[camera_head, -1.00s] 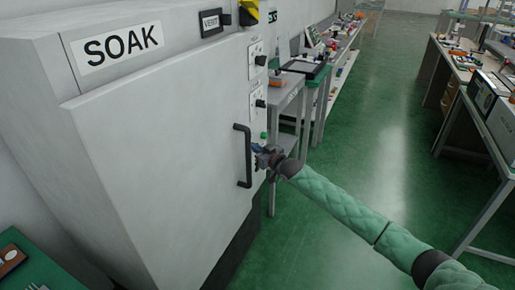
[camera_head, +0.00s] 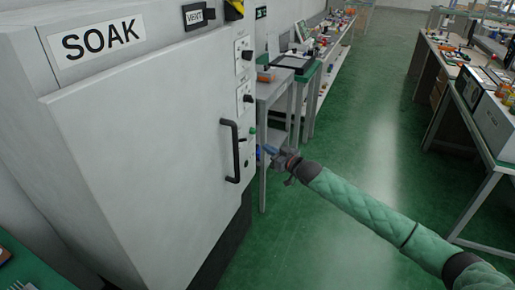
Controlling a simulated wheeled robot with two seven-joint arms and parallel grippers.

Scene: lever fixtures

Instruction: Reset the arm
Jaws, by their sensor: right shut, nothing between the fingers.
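My right gripper (camera_head: 268,150) is at the end of the green-sleeved arm that comes in from the lower right. It is shut and empty, just right of the grey cabinet (camera_head: 130,150) labelled SOAK. A small gap shows between it and the cabinet's control strip (camera_head: 247,120). That strip carries dark knobs and a green button (camera_head: 253,130). A black handle (camera_head: 231,150) stands upright on the door, left of the gripper. A switch by the VENT label (camera_head: 194,16) sits at the top of the cabinet. My left gripper is not in view.
A grey side table (camera_head: 270,90) stands behind the gripper, with a long bench of small items beyond it. Another bench (camera_head: 430,90) stands on the right. The green floor (camera_head: 350,130) between them is clear.

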